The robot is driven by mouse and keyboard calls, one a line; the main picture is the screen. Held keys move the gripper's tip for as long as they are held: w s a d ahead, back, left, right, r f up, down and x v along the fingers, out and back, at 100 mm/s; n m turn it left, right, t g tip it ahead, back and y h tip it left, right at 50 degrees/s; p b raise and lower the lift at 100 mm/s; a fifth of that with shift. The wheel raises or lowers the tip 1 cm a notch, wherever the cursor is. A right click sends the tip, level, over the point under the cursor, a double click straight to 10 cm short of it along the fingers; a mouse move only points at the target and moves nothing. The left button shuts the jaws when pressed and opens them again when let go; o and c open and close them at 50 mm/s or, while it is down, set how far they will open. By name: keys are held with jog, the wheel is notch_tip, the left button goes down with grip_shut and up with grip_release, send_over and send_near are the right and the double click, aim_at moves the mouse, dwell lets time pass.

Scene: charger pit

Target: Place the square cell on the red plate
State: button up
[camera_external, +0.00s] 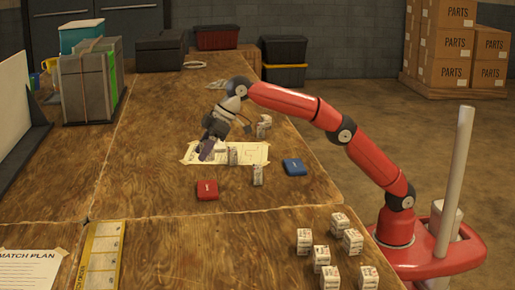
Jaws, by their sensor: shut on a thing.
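The red plate (207,190) lies flat on the wooden bench, in front of the paper sheet. My gripper (209,143) points down above the left part of the sheet, behind the red plate and apart from it. It is shut on a small purple-grey block (206,150), which looks like the square cell. The block is tilted and partly hidden by the fingers; its exact shape is too small to tell. White labelled cells stand near the gripper: one on the sheet (232,155), one in front of it (257,176) and others behind (263,129).
A blue plate (293,167) lies to the right of the sheet (256,153). Several white cells (321,258) stand at the front right corner. A grey case (88,86) stands at the left. The bench around the red plate is clear.

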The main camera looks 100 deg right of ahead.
jog(key=b, duration=0.2)
send_over(204, 188)
notch_tip(204, 188, down, 5)
jog(key=shift+s+d+r, duration=0.1)
jog(key=shift+r, duration=0.1)
jog(key=shift+f+b, duration=0.7)
jog(key=shift+f, duration=1.25)
jog(key=shift+f, duration=0.2)
jog(key=o, duration=1.1)
jog(key=shift+c, duration=0.2)
